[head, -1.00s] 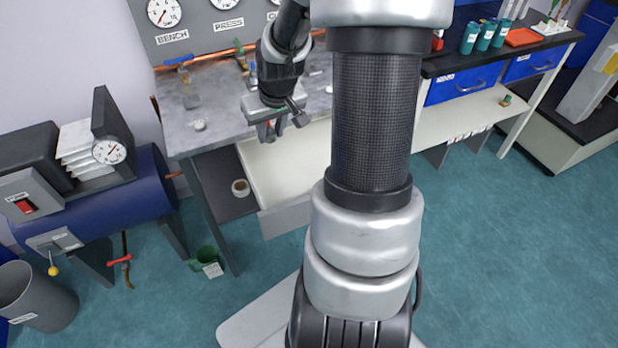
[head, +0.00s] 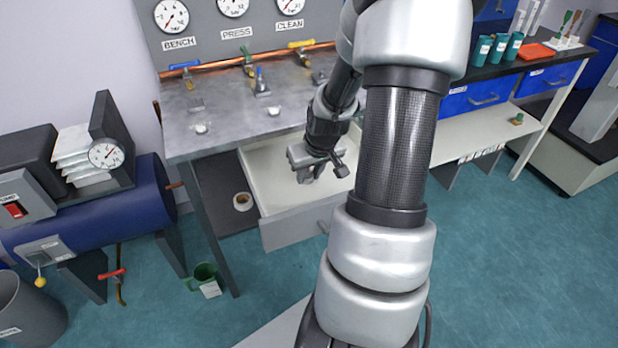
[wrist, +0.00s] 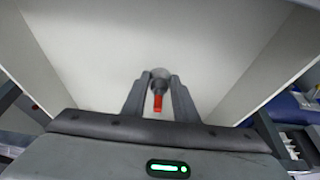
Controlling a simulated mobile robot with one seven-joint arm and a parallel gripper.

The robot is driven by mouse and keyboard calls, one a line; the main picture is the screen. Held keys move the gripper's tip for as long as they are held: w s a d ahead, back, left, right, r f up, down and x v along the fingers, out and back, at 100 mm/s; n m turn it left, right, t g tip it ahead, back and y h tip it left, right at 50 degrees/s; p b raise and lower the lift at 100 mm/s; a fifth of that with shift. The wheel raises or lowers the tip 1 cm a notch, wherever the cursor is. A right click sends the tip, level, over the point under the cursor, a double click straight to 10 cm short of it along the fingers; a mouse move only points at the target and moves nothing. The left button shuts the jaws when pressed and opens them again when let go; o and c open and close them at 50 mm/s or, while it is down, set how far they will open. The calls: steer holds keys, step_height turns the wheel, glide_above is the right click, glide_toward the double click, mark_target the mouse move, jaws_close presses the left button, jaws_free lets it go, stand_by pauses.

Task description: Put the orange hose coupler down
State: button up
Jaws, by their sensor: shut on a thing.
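My gripper (head: 312,176) is over the open drawer (head: 272,216) under the grey bench, pointing down. In the wrist view my gripper (wrist: 160,82) is shut on the hose coupler (wrist: 158,102), which shows as a red-orange strip with a grey rounded end between the fingers. The pale drawer floor (wrist: 110,45) fills the view beyond it, with side walls left and right. I cannot tell whether the coupler touches the floor. In the head view the coupler is hidden by the gripper.
The grey bench top (head: 225,115) with valves and small fittings is behind the drawer. A roll of tape (head: 243,201) lies on the dark shelf left of the drawer. The visible drawer floor looks empty.

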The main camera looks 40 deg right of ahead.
steer(key=shift+f, duration=0.2)
steer(key=o, duration=1.1)
steer(key=shift+f, duration=0.15)
steer(key=shift+c, duration=0.2)
steer(key=shift+r, duration=0.5)
steer(key=p+v, duration=0.5)
steer(key=v, duration=0.6)
steer(key=shift+s+p, duration=0.25)
steer(key=shift+p, duration=0.1)
steer(key=shift+a+r, duration=0.1)
steer(key=shift+r, duration=0.05)
